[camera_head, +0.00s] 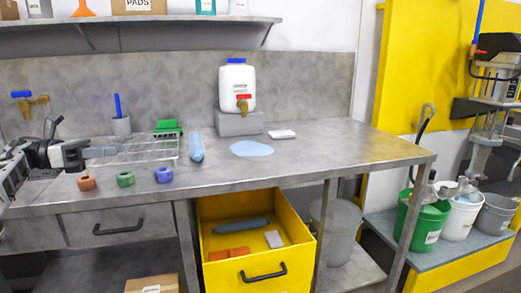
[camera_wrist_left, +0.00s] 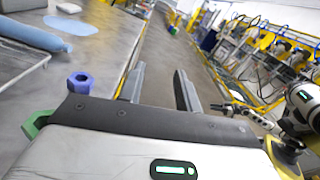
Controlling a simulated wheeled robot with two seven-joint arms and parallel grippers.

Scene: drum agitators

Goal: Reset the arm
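My left gripper (camera_head: 104,151) reaches in from the left in the head view, above the left part of the grey metal worktop (camera_head: 310,160). It is near a wire rack (camera_head: 138,150). In the left wrist view the two dark fingers (camera_wrist_left: 159,88) are spread apart with nothing between them, so it is open and empty. Another white and black arm (camera_wrist_left: 300,97), which appears to be my right one, shows at the right edge of the wrist view. Its gripper end is too small to judge. No right gripper shows in the head view.
Red (camera_head: 86,181), green (camera_head: 125,179) and blue (camera_head: 163,174) nuts lie along the worktop's front edge. A blue cylinder (camera_head: 196,147), a light-blue patch (camera_head: 251,148) and a white jug (camera_head: 237,88) are further right. A yellow drawer (camera_head: 208,212) stands open below. Several buckets (camera_head: 421,222) stand right.

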